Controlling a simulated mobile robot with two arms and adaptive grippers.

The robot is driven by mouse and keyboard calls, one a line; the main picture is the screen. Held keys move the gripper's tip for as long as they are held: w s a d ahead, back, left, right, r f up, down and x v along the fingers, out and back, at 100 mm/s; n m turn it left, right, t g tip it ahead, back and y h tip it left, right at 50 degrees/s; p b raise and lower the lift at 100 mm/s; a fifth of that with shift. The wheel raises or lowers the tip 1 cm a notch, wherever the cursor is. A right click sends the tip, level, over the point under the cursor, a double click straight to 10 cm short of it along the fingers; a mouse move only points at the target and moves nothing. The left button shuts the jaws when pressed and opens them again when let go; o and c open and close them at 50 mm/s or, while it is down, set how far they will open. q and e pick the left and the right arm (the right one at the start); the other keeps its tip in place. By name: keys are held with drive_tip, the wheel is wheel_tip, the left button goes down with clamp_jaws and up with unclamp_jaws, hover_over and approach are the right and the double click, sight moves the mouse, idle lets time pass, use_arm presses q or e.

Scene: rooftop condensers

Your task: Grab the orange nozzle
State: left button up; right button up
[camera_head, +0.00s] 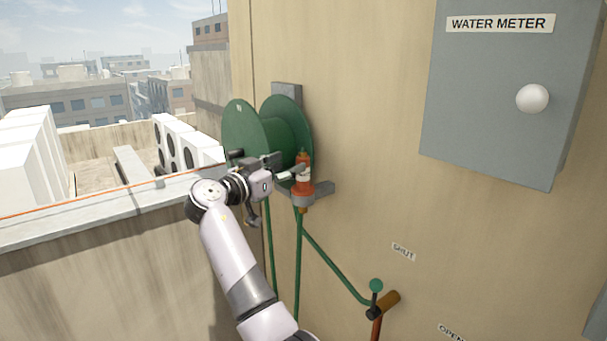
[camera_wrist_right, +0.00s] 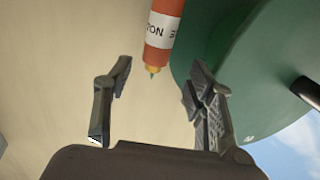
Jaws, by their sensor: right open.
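The orange nozzle (camera_head: 303,186) sits upright in a grey wall bracket (camera_head: 325,188) beside the green hose reel (camera_head: 240,133). It has a white label band, and a green hose hangs below it. In the right wrist view the gripper (camera_wrist_right: 160,72) is open and empty. There the nozzle (camera_wrist_right: 165,30) shows beyond the fingertips, lined up with the gap between them. My left gripper is not in view.
The reel (camera_wrist_right: 240,60) stands close to one finger in the wrist view. A grey water meter box (camera_head: 490,100) with a white knob is on the wall at right. A valve handle (camera_head: 386,303) is low on the wall. A parapet (camera_head: 110,215) runs at left.

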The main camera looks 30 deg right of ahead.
sight(299, 162)
drive_tip(key=p+x, duration=0.1)
drive_tip(key=x, duration=0.1)
drive_tip(key=p+x, duration=0.3)
drive_tip(key=x, duration=0.1)
drive_tip(key=shift+s+r, duration=0.1)
drive_tip(key=shift+s, duration=0.2)
drive_tip(key=shift+w+d, duration=0.1)
drive_tip(key=shift+d, duration=0.1)
drive_tip(key=shift+a, duration=0.15)
drive_tip(key=c, duration=0.3)
clamp_jaws()
